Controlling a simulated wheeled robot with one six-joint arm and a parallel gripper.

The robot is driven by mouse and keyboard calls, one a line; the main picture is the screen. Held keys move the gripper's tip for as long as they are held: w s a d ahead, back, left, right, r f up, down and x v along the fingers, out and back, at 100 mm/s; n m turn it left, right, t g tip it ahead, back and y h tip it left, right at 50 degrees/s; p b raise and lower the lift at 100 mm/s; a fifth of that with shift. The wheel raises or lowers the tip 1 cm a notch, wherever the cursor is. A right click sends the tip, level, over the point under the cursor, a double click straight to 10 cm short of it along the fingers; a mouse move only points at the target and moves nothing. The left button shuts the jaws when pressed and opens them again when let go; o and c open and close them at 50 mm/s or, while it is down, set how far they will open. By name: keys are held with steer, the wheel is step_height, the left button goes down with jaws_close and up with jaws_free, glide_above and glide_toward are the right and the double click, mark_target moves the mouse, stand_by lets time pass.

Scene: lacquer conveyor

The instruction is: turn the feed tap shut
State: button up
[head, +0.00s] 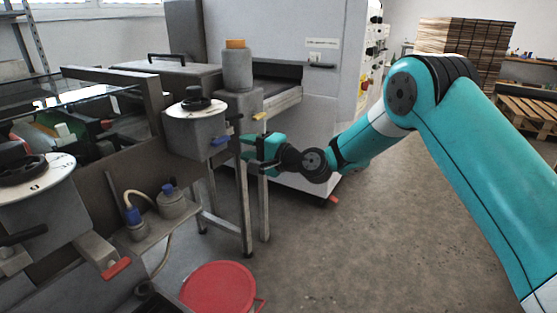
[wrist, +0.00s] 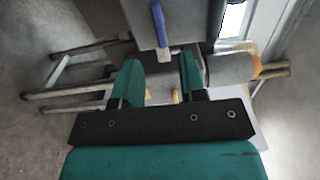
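Several tap-like levers show, and I cannot tell by label which is the feed tap. A blue lever (head: 220,140) sits on the side of the grey box with a dial (head: 193,133). In the wrist view the blue lever (wrist: 160,22) stands beyond my fingertips, apart from them. A yellow lever (head: 259,116) is just above my gripper, and a red lever (head: 117,268) is at the lower left. My gripper (head: 246,147) is open and empty, to the right of the blue lever. The wrist view shows a clear gap between its two fingers (wrist: 160,72).
A grey cylinder with an orange top (head: 237,68) stands behind the dial box. A red-lidded drum (head: 218,288) is on the floor below. A small shelf holds a blue-capped can (head: 172,204). Metal legs stand under the machine; the floor at right is free.

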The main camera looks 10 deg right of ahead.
steer(key=b+v, duration=0.1)
steer(key=v, duration=0.8)
steer(key=shift+s+b, duration=0.2)
steer(key=shift+b, duration=0.1)
steer(key=shift+d, duration=0.15)
steer(key=s+a+r+n+g+h+p, duration=0.25)
steer(key=s+r+n+g, duration=0.2)
steer(key=s, duration=0.45)
steer(key=s+a+r+n+g+h+p, duration=0.1)
steer(key=s+r+n+g+p, duration=0.2)
steer(key=s+r+n, duration=0.4)
steer(key=s+d+n+g+h+p, duration=0.1)
steer(key=s+d+h, duration=0.1)
steer(key=s, duration=0.4)
steer(key=s+d+r+n+g+h+p, duration=0.1)
steer(key=s+d+h+p, duration=0.1)
steer(key=s+d, duration=0.2)
steer(key=s+d+n+g+h+p, duration=0.1)
steer(key=s+d+h, duration=0.1)
steer(key=s, duration=0.7)
steer(key=shift+s+d+r, duration=0.2)
steer(key=shift+d, duration=0.6)
steer(key=shift+g+h, duration=0.25)
